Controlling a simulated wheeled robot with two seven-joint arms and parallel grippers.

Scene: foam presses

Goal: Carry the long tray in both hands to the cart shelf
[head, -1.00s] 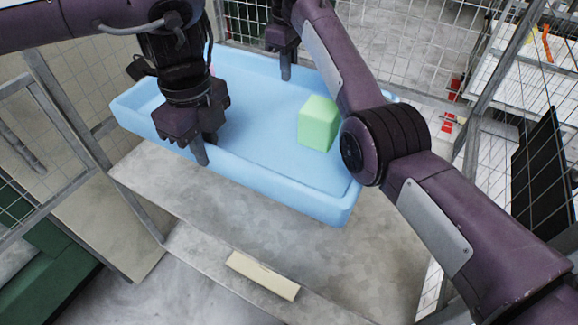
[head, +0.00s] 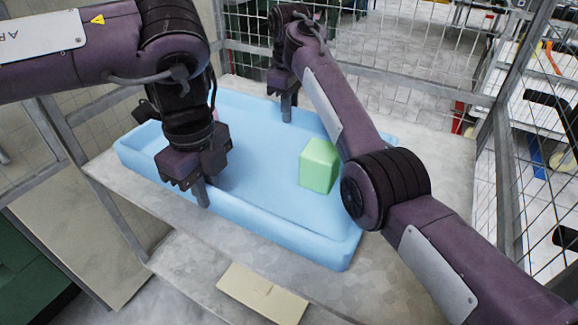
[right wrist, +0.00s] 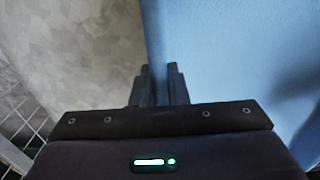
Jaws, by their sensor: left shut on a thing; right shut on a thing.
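The long light-blue tray (head: 300,243) lies over the grey metal cart shelf (head: 420,255); I cannot tell whether it touches the shelf. A green block (head: 319,166) stands inside it toward the right. A small pink thing (head: 214,114) is mostly hidden behind my left arm. My left gripper (head: 202,190) is shut on the tray's near long wall. My right gripper (head: 288,106) is shut on the far long wall. In the right wrist view, its fingers (right wrist: 159,85) straddle the tray wall, with the tray floor (right wrist: 230,50) on the right and grey shelf surface on the left.
Wire mesh panels (head: 370,75) and metal posts (head: 505,130) enclose the shelf at the back and right. A pale block-like piece (head: 262,293) sits below the shelf's front edge. Bare shelf shows in front of and to the right of the tray.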

